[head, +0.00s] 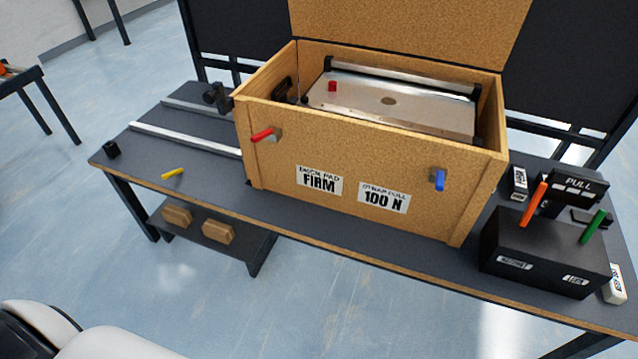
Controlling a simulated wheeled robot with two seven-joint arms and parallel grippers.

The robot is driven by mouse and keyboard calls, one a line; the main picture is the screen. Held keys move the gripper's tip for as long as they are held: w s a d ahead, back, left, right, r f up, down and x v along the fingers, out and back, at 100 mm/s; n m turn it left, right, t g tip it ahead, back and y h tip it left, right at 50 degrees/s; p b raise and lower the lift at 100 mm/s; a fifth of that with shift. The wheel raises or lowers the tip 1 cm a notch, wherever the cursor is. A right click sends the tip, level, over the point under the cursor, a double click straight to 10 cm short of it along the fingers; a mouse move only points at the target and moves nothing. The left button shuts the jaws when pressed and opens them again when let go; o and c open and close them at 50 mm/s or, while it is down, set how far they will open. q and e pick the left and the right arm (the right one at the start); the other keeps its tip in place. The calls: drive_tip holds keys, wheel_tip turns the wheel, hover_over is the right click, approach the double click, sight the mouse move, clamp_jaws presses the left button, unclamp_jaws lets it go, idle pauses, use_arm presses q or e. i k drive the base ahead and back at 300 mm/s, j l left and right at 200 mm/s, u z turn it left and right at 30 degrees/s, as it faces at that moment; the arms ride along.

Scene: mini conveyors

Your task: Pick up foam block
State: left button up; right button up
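No thing in the head view is clearly marked as the foam block. Two tan blocks, one at the left (177,215) and one at the right (217,233), lie side by side with a gap on a low dark shelf (245,249) in front of the workbench. I cannot tell whether they are foam or wood. Neither of my grippers is in view, so nothing shows in their grasp.
A large open brown box (279,170) labelled FIRM and 100 N stands on the dark bench (138,169). A black box (548,255) with orange and green levers stands right. A yellow stick (172,174) lies at left. The floor in front is mostly clear.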

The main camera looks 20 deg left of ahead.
sight(517, 189)
drive_tip(key=i+l, duration=0.45)
drive_tip(key=l, duration=0.15)
drive_tip(key=i+l, duration=0.5)
drive_tip(key=l, duration=0.15)
drive_tip(key=i+l, duration=0.45)
drive_tip(key=l, duration=0.15)
